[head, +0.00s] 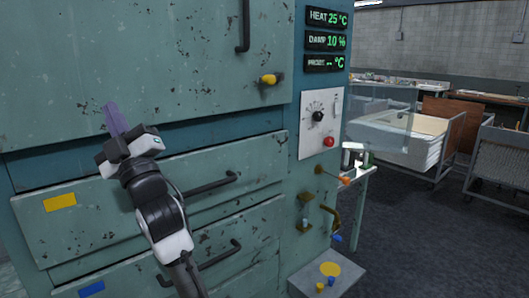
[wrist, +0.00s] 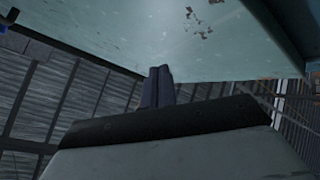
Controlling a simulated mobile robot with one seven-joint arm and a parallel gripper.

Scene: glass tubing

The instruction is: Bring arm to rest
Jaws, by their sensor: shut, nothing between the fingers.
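My arm reaches up from the bottom of the head view, in front of a worn pale green cabinet (head: 60,235) with drawers. My gripper (head: 116,118) is at its upper end, in front of the cabinet's left part near the top drawer's upper edge. The fingers point up and look purplish there. In the wrist view the two dark fingers (wrist: 158,86) lie together with nothing between them. A pale green panel (wrist: 200,40) with chipped paint fills the top of that view beyond the fingertips. Whether the fingers touch it I cannot tell.
Drawer handles (head: 212,185) stick out right of my gripper. A control panel (head: 320,122) has a black knob and a red button. Orange and yellow levers (head: 332,177) project below it. A grey box (head: 328,275) stands at the bottom. Wheeled carts (head: 415,140) stand right; dark floor (head: 420,235) there is open.

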